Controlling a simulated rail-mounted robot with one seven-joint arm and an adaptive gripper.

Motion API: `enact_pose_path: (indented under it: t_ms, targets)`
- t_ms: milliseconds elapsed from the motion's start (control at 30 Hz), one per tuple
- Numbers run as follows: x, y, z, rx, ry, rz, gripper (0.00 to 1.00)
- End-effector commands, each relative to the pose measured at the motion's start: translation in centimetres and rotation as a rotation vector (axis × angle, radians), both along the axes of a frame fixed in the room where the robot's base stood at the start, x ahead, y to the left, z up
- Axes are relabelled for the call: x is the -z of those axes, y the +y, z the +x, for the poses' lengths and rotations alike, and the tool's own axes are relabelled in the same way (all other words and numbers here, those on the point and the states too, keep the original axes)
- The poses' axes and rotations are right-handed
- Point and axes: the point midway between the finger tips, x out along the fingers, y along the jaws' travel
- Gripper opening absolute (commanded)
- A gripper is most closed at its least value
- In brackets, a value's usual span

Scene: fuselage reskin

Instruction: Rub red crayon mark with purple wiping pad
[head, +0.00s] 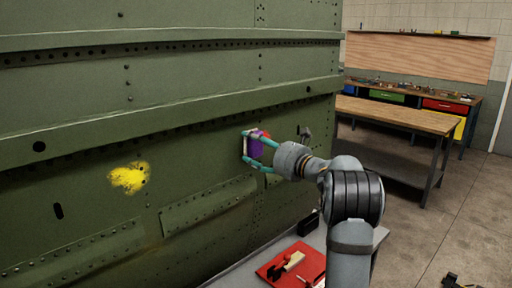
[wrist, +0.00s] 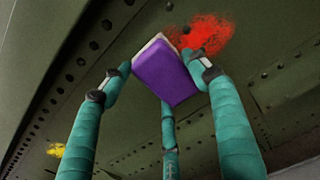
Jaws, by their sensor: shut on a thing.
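The purple wiping pad (wrist: 164,74) is held between the fingers of my gripper (wrist: 160,72), with its pale face turned toward the green fuselage panel. In the head view the pad (head: 256,147) shows between the teal fingers of my gripper (head: 251,146), close to the panel. The red crayon mark (wrist: 205,34) is on the panel, just right of and beyond the pad in the wrist view. In the head view only a little of the red mark (head: 266,134) shows beside the pad. I cannot tell whether the pad touches the panel.
A yellow mark (head: 129,178) is on the panel at the left. Raised ribs and riveted strips (head: 208,201) stand out from the panel. A red tray (head: 273,270) with tools lies on a grey surface below. A wooden workbench (head: 398,114) stands at the back right.

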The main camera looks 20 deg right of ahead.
Motion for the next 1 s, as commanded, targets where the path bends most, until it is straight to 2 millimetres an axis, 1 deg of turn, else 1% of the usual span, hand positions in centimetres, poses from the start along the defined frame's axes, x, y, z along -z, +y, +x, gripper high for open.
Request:
enact_pose_path:
  t_ms: [400, 533, 667, 800, 1000]
  targets:
    - [-0.1, 0.3, 0.8, 0.0, -0.001, 0.0, 0.39]
    - [-0.1, 0.1, 0.9, 0.001, -0.001, 0.0, 0.39]
    - [-0.3, -0.8, 1.1, 0.0, -0.001, 0.0, 0.39]
    - [-0.2, -2.2, 1.5, 0.001, 0.0, 0.001, 0.39]
    - [-0.1, -3.1, 1.7, 0.0, -0.001, 0.0, 0.39]
